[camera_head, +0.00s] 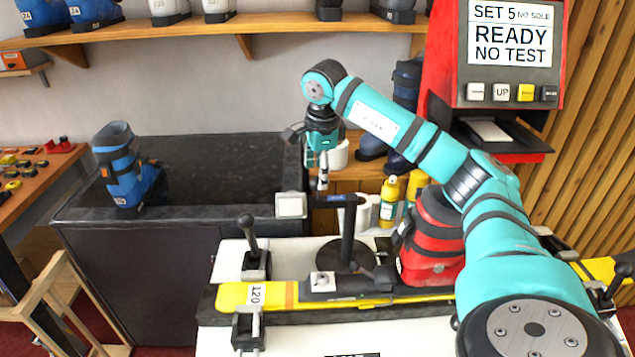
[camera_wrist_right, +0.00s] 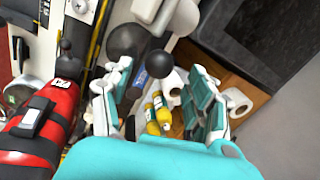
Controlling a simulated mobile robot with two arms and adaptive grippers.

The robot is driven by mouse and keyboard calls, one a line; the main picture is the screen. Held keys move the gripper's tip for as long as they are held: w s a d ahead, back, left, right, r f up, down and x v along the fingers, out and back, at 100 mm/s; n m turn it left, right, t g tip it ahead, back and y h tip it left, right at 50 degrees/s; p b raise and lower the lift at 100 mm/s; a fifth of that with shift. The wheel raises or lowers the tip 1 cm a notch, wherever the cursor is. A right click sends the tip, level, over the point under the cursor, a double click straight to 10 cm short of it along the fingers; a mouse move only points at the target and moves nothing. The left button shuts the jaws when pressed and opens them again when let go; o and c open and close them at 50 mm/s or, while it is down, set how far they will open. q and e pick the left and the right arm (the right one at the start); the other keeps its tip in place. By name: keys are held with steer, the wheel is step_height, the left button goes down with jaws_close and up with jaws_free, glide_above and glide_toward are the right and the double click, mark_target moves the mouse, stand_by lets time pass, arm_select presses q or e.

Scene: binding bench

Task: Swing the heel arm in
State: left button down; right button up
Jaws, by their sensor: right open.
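The heel arm (camera_head: 347,230) looks to be the black upright post on a round dark base, with a short bar pointing left at its top and a blue label. It stands left of the red boot (camera_head: 432,245), which is on the yellow ski (camera_head: 275,294); the boot also shows in the wrist view (camera_wrist_right: 40,130). My right gripper (camera_head: 323,180) points down just above the bar's left end. In the wrist view its fingers (camera_wrist_right: 157,98) are apart, with the blue-labelled bar (camera_wrist_right: 140,77) and a black ball (camera_wrist_right: 157,64) seen beyond or between them; contact is unclear. My left gripper is out of view.
Yellow bottles (camera_head: 389,200) and white rolls (camera_head: 362,212) stand behind the post. A black lever (camera_head: 250,235) rises at the ski's left. A blue boot (camera_head: 125,168) stands on the dark counter (camera_head: 220,165). The red tester's screen (camera_head: 510,35) reads "READY NO TEST".

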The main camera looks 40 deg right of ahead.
step_height(320, 180, down, 3)
steer(key=shift+d+r, duration=0.15)
steer(key=shift+r, duration=0.05)
steer(key=shift+w+f+p, duration=0.15)
steer(key=shift+f+p, duration=0.05)
steer(key=shift+f, duration=0.3)
steer(key=shift+w+f+p, duration=0.15)
steer(key=shift+f+p, duration=0.05)
steer(key=shift+f, duration=0.3)
steer(key=c, duration=1.1)
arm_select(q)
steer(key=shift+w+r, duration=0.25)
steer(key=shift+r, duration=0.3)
arm_select(e)
steer(key=shift+d, duration=0.1)
jaws_close()
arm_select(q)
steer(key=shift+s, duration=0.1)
arm_select(e)
steer(key=shift+w, duration=0.1)
